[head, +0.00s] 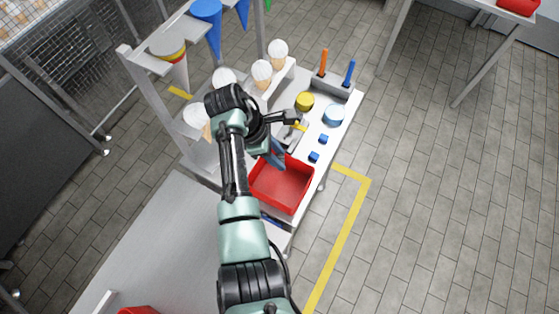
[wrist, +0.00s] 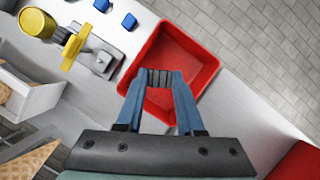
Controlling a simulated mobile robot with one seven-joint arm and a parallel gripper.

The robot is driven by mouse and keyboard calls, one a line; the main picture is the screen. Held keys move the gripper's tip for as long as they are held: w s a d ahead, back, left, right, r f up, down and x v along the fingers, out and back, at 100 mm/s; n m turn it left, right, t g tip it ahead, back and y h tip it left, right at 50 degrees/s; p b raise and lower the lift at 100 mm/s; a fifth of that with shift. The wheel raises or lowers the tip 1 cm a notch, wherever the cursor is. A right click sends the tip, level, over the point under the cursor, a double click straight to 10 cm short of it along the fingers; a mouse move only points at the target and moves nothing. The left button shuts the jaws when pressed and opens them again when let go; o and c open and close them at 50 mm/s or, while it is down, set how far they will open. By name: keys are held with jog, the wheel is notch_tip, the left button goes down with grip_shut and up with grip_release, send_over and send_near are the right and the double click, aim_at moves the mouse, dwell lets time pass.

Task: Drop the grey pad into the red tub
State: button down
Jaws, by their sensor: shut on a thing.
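The red tub (head: 286,188) sits on the white bench in the head view, and it fills the upper middle of the wrist view (wrist: 192,52). It looks empty where I can see inside. My gripper (head: 277,157) has blue fingers and points down at the tub's far left side in the head view. In the wrist view my gripper (wrist: 160,82) is shut on the grey pad (wrist: 160,77), a small ribbed piece between the fingertips. The pad appears against the tub's interior, above it. In the head view the pad is hidden or too small to make out.
Blue cubes (head: 323,139), a yellow cylinder (head: 305,101) and a light blue cylinder (head: 333,115) stand beyond the tub. Orange (head: 323,62) and blue pegs (head: 349,72) stand farther back. Ice-cream cones (head: 262,72) and a rack (head: 155,62) are at the left.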

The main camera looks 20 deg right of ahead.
notch_tip(320, 180, down, 4)
jog(key=b, duration=0.4)
jog(key=shift+f, duration=0.2)
jog(key=shift+c, duration=2.2)
grip_release()
jog(key=shift+r, duration=0.1)
jog(key=v, duration=1.3)
jog(key=shift+w+a, duration=0.1)
jog(key=shift+a, duration=0.05)
